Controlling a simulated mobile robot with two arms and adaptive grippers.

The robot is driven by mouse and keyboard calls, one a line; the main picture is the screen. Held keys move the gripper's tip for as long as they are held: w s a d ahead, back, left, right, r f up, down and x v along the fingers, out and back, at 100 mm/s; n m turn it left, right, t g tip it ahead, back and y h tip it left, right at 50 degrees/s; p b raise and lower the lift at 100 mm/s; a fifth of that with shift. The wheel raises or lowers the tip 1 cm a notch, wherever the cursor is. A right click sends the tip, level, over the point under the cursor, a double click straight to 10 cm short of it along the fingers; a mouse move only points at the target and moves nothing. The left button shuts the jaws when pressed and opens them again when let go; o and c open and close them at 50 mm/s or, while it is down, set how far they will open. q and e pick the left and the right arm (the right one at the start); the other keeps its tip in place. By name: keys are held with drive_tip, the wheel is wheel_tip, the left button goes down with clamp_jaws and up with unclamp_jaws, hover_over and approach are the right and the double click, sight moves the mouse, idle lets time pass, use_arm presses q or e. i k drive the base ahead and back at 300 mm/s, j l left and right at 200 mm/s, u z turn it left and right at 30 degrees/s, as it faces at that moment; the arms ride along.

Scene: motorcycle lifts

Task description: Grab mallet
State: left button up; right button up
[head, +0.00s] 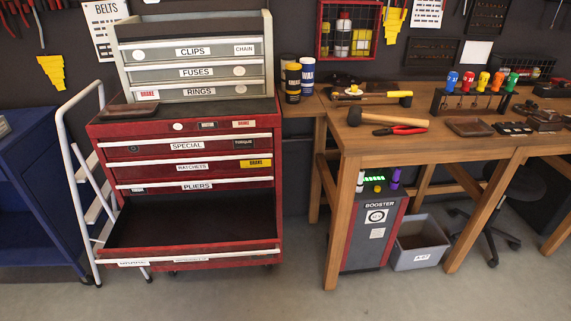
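A mallet (395,120) with a dark head and a light wooden handle lies on the wooden workbench (372,151), near its left front corner. Its head points left and its handle points right. Red-handled pliers (408,130) lie just in front of the handle. Behind it lies a yellow-handled tool (398,95) with a dark end. Neither of my grippers shows in the head view.
A red tool chest (150,141) with an open, empty-looking bottom drawer (190,222) stands left of the bench. Cans (293,80), a screwdriver rack (470,102) and a small tray (470,127) surround the mallet area. Under the bench are a booster unit (372,235) and a grey bin (418,258). The front floor is clear.

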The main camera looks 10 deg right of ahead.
sight(355, 116)
drive_tip(key=i+l+z, duration=0.1)
drive_tip(key=l, duration=0.35)
drive_tip(key=i+l+z, duration=0.1)
drive_tip(key=i+l, duration=0.15)
drive_tip(key=l, duration=0.15)
drive_tip(key=i+l+z, duration=0.1)
drive_tip(key=l, duration=0.3)
drive_tip(key=i+l+z, duration=0.1)
drive_tip(key=i+l, duration=0.25)
